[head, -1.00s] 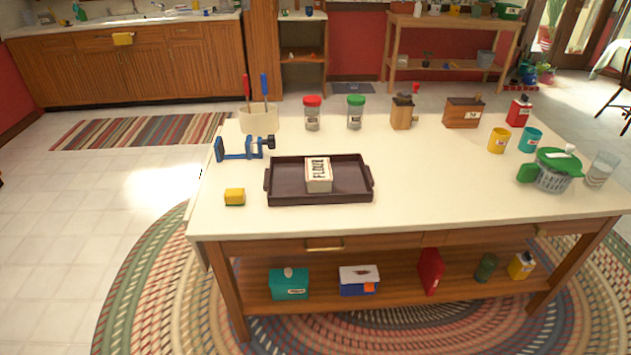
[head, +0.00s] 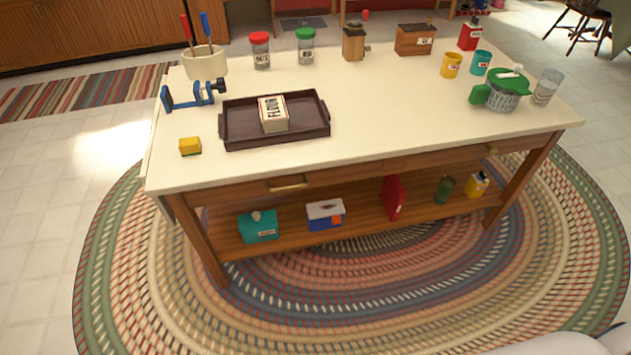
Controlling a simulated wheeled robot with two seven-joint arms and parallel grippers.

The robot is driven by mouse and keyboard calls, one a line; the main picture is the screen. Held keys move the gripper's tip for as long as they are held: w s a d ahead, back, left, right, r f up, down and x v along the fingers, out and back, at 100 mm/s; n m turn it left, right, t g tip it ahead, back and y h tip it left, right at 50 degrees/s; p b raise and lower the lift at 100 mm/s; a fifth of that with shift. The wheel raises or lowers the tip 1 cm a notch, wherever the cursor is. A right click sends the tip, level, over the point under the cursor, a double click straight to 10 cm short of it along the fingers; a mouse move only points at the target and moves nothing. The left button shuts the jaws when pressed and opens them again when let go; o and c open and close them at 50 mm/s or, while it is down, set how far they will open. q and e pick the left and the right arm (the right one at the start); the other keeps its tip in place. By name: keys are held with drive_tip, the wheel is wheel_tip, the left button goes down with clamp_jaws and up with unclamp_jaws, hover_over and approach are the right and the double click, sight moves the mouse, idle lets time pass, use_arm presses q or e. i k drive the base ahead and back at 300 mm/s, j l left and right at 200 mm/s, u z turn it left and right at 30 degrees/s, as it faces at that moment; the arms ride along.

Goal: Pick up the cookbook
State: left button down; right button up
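A red upright flat object that looks like the cookbook (head: 393,198) stands on the lower shelf of the wooden island, right of the middle. Its narrow side faces me and I cannot read any title. It stands apart from the things on both sides of it. Neither of my grippers shows. Only a pale, rounded part, apparently of my own arm, shows at the bottom right edge.
The lower shelf (head: 360,221) also holds a teal box (head: 259,229), a blue and white box (head: 325,215), a green jar (head: 444,189) and a yellow container (head: 477,185). The island top (head: 400,110) overhangs the shelf. A braided rug (head: 330,290) lies open in front.

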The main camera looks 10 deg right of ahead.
sight(393, 193)
drive_tip(key=l, duration=0.5)
drive_tip(key=i+l, duration=0.15)
drive_tip(key=l, duration=0.8)
drive_tip(key=i+u, duration=0.05)
